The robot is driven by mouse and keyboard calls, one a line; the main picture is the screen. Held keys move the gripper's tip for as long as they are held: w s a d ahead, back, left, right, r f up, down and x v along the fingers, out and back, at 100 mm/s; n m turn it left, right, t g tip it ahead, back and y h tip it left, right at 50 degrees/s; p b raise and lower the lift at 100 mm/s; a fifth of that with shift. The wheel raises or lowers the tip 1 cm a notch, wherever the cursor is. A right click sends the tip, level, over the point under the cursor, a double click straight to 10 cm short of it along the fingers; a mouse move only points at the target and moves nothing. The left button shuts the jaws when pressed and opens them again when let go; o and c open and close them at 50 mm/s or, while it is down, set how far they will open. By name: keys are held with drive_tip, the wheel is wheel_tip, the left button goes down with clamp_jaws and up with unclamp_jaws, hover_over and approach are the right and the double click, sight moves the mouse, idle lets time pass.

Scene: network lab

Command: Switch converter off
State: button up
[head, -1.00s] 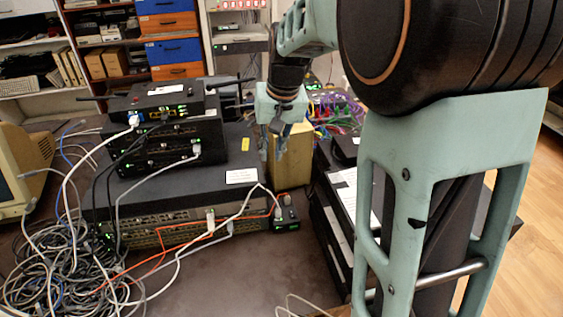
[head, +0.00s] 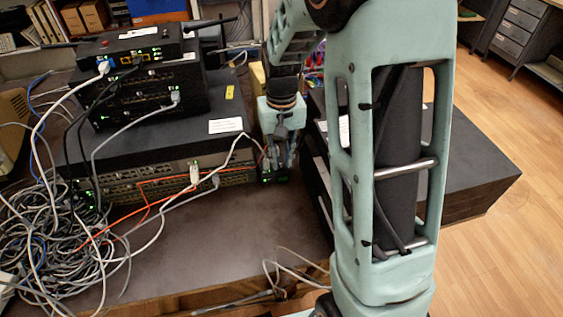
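The converter (head: 267,178) appears to be the small black box at the right end of the wide switch, low on the table, with small green lights. The white and orange cables run toward it. My gripper (head: 281,163) points down right over it and hides most of it, including any power switch. The fingertips overlap the converter in the picture; I cannot tell whether they touch it. The fingers are too small and dark to tell whether they are open or shut.
The wide network switch (head: 165,180) carries a stack of smaller black devices (head: 150,85). Tangled cables (head: 45,240) cover the table's left side. A large black case (head: 470,160) stands at right. The tabletop (head: 215,245) in front of the converter is mostly bare.

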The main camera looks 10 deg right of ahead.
drive_tip(key=shift+f, duration=0.65)
clamp_jaws()
